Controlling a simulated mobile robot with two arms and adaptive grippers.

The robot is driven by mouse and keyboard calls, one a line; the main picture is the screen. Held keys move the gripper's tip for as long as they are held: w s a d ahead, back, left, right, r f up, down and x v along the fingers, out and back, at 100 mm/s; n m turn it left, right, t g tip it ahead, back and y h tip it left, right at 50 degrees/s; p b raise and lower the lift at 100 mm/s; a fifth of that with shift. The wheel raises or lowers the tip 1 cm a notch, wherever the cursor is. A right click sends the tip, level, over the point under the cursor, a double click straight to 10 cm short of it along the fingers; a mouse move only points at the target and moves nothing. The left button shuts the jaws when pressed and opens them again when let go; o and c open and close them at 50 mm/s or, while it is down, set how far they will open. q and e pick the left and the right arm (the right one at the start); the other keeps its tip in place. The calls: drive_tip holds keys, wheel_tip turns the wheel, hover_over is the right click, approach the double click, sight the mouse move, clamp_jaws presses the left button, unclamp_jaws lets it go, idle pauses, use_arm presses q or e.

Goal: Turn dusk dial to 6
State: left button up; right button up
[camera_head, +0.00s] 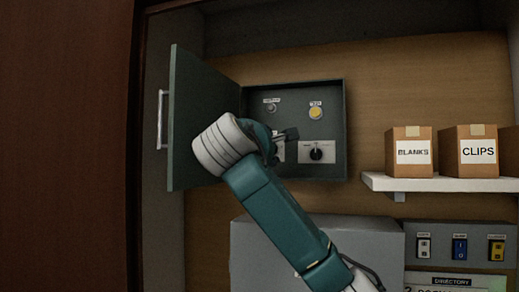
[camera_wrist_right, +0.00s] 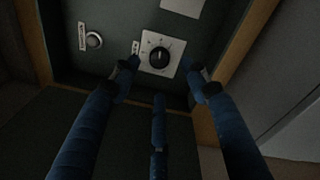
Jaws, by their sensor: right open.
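A dial with a black knob (camera_wrist_right: 159,57) on a white plate shows in the right wrist view, with marks around it too small to read. My right gripper (camera_wrist_right: 162,75) is open, its blue fingers spread around the dial's near side; I see no contact. In the head view my right gripper (camera_head: 287,137) is inside the open grey box (camera_head: 338,95), over the left white plate, and hides most of it. A second black dial (camera_head: 316,152) on a white plate is clear to its right. I cannot read which is the dusk dial. My left gripper is out of view.
A grey knob (camera_head: 271,107) and a yellow button (camera_head: 316,113) sit above the dials. The box door (camera_head: 195,110) stands open at left. A shelf (camera_head: 440,185) with cartons is at right; a grey cabinet (camera_head: 260,245) and a switch panel (camera_head: 475,232) are below.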

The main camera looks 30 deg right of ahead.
drive_tip(key=v, duration=0.6)
